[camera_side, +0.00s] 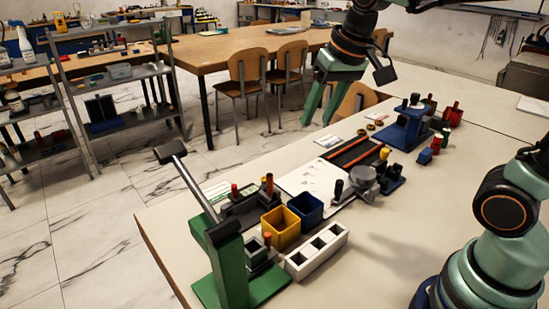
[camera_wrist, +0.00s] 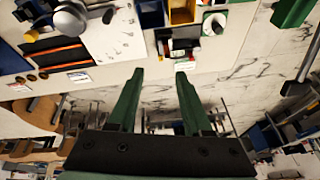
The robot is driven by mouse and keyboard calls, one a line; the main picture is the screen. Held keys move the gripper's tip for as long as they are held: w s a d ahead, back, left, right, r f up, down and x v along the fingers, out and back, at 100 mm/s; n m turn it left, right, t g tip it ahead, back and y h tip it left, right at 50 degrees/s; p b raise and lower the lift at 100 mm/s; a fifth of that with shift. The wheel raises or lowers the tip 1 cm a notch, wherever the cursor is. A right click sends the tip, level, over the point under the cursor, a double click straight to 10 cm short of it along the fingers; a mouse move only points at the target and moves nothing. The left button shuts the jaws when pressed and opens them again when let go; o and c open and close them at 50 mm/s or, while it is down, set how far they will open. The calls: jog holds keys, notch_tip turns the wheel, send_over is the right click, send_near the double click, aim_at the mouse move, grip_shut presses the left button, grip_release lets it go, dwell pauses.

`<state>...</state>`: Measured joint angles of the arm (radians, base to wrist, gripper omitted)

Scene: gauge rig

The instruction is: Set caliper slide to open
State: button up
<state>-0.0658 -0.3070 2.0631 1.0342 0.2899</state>
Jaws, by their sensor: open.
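I cannot surely pick out a caliper or its slide. A dark tray with orange-red strips (camera_side: 357,150) lies on the bench in the side view; it also shows at upper left in the wrist view (camera_wrist: 50,55). My gripper (camera_side: 320,112) hangs above the bench's far edge, left of the tray and apart from everything. Its two green fingers (camera_wrist: 160,75) are spread with nothing between them in the wrist view. A green stand with a long black-ended lever (camera_side: 232,262) is at the near left. A blue device (camera_side: 405,128) stands at the back right.
A yellow bin (camera_side: 281,228), a blue bin (camera_side: 306,208) and a white block with square pockets (camera_side: 317,252) crowd the bench's left part. A grey round object (camera_side: 363,179) stands by the white sheet (camera_side: 311,181).

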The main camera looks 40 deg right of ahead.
jog(key=w+a+f+m+g, duration=0.25)
jog(key=w+a, duration=0.25)
jog(key=w, duration=0.5)
jog(key=m+g, duration=0.2)
jog(key=m, duration=0.2)
send_near(235, 185)
jog(key=shift+t, duration=0.25)
jog(key=f, duration=1)
jog(key=shift+s+a+f, duration=0.1)
jog(key=shift+s+a, duration=0.1)
jog(key=shift+a, duration=0.05)
grip_shut()
